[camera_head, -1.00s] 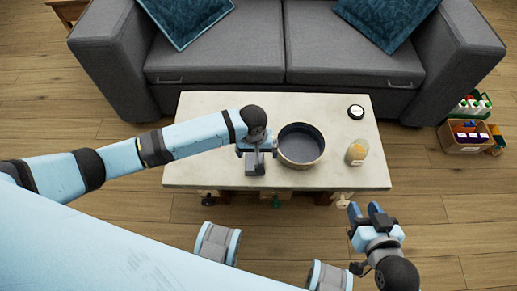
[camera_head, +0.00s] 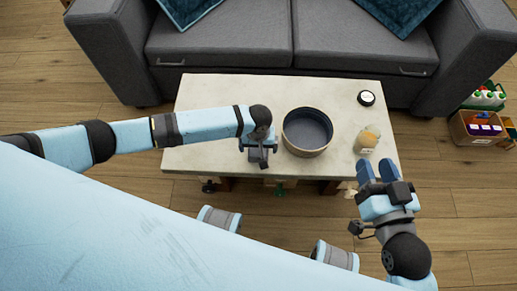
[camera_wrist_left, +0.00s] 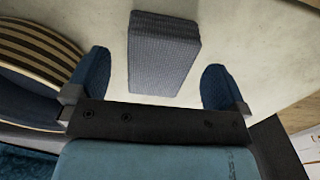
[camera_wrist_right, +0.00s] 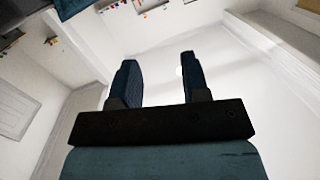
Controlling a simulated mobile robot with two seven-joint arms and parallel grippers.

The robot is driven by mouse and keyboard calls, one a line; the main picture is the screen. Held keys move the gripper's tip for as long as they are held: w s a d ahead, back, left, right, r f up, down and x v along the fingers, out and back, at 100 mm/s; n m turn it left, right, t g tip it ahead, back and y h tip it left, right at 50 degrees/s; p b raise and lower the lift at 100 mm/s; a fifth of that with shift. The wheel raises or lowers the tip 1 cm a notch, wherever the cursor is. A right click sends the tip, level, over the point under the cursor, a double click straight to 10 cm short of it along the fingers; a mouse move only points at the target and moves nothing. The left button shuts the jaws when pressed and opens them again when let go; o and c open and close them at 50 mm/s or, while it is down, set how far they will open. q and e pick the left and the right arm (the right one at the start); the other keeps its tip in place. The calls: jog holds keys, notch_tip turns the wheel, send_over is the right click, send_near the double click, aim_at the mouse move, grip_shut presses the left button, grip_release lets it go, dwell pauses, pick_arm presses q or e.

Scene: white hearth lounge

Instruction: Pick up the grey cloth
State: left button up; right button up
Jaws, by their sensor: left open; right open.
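The grey cloth (camera_wrist_left: 163,50) is a folded, ribbed rectangular bundle on the pale table top. In the left wrist view it lies between the spread fingers of my left gripper (camera_wrist_left: 155,80), with a gap on each side. In the head view my left gripper (camera_head: 262,149) points down over the table, left of the round pan, and largely hides the cloth. It is open and not closed on anything. My right gripper (camera_head: 376,171) is open and empty at the table's front right corner. Its fingers also show in the right wrist view (camera_wrist_right: 158,80), with nothing between them.
A round dark pan (camera_head: 307,132) stands close right of my left gripper. A jar (camera_head: 367,140) and a small black-rimmed lid (camera_head: 366,98) are at the table's right. A grey sofa (camera_head: 290,45) stands behind the table (camera_head: 215,95). Boxes of bottles (camera_head: 480,125) are on the floor at right.

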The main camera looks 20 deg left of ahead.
aim_at(258, 151)
pick_arm(q)
notch_tip(258, 151, down, 3)
jog(key=shift+s+r+b, duration=0.1)
jog(key=shift+r+b, duration=0.05)
jog(key=shift+b, duration=0.25)
jog(key=shift+f, duration=0.2)
jog(key=c, duration=0.9)
pick_arm(e)
jog(key=shift+a+r+t+y, duration=0.2)
jog(key=shift+a+r+t, duration=0.1)
jog(key=shift+r, duration=0.35)
jog(key=shift+a+r+t+y, duration=0.2)
jog(key=shift+r+t, duration=0.1)
jog(key=shift+r, duration=0.3)
pick_arm(q)
jog(key=shift+r, duration=0.15)
